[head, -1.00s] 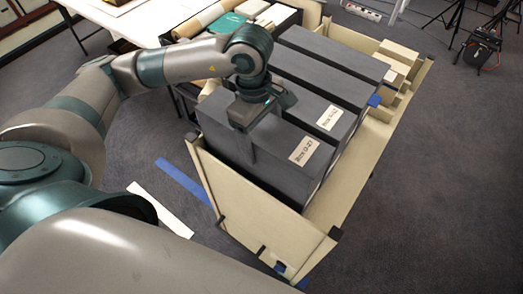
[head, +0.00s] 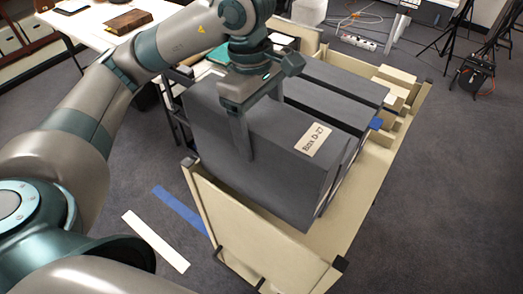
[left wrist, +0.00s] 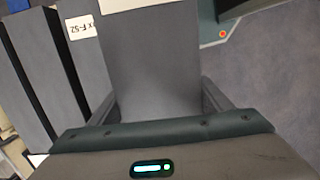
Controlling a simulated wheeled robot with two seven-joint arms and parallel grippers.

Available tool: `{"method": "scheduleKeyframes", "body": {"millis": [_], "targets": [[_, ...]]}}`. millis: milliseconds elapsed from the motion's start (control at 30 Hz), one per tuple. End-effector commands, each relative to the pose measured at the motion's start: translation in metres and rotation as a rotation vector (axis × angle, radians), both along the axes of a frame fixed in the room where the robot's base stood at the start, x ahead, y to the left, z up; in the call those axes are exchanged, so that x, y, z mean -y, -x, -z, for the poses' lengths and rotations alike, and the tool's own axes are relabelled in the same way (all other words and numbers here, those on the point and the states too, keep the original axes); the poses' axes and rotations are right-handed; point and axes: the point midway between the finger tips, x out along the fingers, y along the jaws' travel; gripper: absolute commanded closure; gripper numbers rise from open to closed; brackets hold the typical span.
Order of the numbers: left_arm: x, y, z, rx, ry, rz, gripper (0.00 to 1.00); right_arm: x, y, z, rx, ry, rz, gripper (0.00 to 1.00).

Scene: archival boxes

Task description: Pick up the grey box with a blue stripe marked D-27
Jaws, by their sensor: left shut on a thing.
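The grey box labelled "Box D-27" (head: 280,160) is raised above the cream crate (head: 255,235), roughly level, its lower edge near the crate's front wall. No blue stripe shows on its visible faces. My left gripper (head: 256,118) is shut across its width from above, one finger down the near side; the far finger is mostly hidden. In the left wrist view the box (left wrist: 152,65) fills the space between the fingers of my left gripper (left wrist: 156,98). My right gripper is not in view.
More grey boxes (head: 335,80) stand in the crate behind the held one; the left wrist view shows one labelled F-52 (left wrist: 75,45). Small cream boxes (head: 395,80) sit at its right end. A table (head: 90,25) stands behind left. Floor is open right.

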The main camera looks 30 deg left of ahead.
Motion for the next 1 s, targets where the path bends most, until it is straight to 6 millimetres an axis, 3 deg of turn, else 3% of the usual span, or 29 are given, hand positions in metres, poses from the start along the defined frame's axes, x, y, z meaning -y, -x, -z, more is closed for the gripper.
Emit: {"method": "scheduleKeyframes", "body": {"millis": [200,400,667,1000], "targets": [[0.000,-0.001,-0.037,0.007,0.002,0.000,0.91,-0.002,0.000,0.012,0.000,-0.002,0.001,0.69],[0.000,-0.001,-0.059,0.004,0.002,0.000,0.91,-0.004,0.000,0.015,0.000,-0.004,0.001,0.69],[0.000,0.000,-0.071,0.002,0.001,0.000,0.91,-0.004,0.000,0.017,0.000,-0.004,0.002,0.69],[0.000,0.000,-0.073,0.002,0.001,0.000,0.91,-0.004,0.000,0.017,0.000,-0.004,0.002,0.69]]}}
